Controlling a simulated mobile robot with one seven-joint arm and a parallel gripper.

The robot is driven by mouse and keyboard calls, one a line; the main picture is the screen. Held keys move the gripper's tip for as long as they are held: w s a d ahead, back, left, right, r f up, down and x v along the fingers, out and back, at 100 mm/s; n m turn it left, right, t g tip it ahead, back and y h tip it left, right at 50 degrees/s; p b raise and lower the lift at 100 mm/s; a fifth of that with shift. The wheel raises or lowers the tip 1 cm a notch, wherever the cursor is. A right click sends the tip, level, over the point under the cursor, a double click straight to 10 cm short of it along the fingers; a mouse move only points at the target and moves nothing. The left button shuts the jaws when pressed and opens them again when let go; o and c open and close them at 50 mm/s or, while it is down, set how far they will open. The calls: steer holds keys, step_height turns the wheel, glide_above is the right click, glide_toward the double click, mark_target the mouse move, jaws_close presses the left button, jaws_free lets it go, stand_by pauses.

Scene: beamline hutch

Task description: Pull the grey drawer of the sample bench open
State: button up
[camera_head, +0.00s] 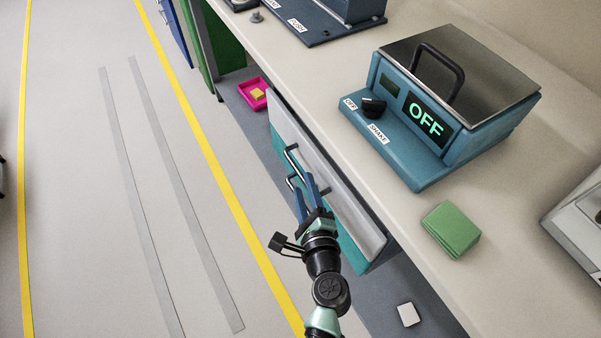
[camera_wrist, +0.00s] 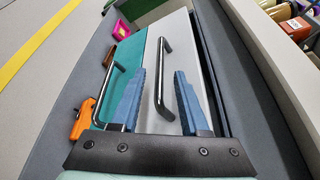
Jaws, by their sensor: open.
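The grey drawer (camera_head: 345,205) is the upper front under the bench top, above a teal drawer. Its dark bar handle (camera_wrist: 161,75) runs lengthwise up the wrist view, across the grey front (camera_wrist: 188,50). My gripper (camera_head: 312,180) is at the drawer fronts, open. In the wrist view its two blue fingers (camera_wrist: 160,88) stand apart, with the handle of the grey drawer between them and a gap on each side. Whether the fingertips reach past the bar is unclear. The grey drawer looks shut; I see no inside of it.
The teal drawer (camera_wrist: 128,55) has its own handle (camera_wrist: 111,92) close to my left finger. An orange object (camera_wrist: 82,118) lies beside it. A pink tray (camera_head: 252,94) sits beyond the drawers. The bench top (camera_head: 345,135) overhangs; the floor to the left is clear.

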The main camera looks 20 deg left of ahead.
mark_target(302, 179)
steer(key=shift+b+x, duration=0.3)
steer(key=shift+x, duration=2.3)
jaws_close()
